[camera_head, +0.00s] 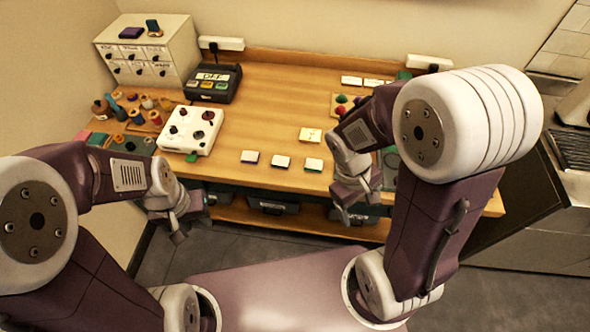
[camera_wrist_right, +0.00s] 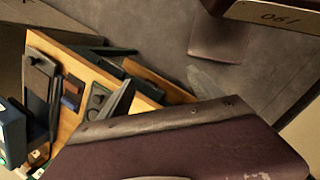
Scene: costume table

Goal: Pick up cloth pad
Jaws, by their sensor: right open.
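I cannot tell for sure which thing is the cloth pad. Small flat pads lie on the wooden table: a green one (camera_head: 191,157) below the white button box, and a few dark green and pink ones (camera_head: 97,139) at the left edge. My left gripper (camera_head: 190,228) hangs in front of the table's front edge at the left, fingers apart, with nothing seen between them. My right gripper (camera_head: 358,206) is open and empty in front of the table's front edge, right of centre. The right wrist view shows no clear pad.
The table (camera_head: 260,120) holds a white button box (camera_head: 190,129), a black device (camera_head: 213,82), a white drawer cabinet (camera_head: 150,52), spools (camera_head: 136,116) and several white-topped cards (camera_head: 281,161). The table's middle is clear. My right arm hides part of its right side.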

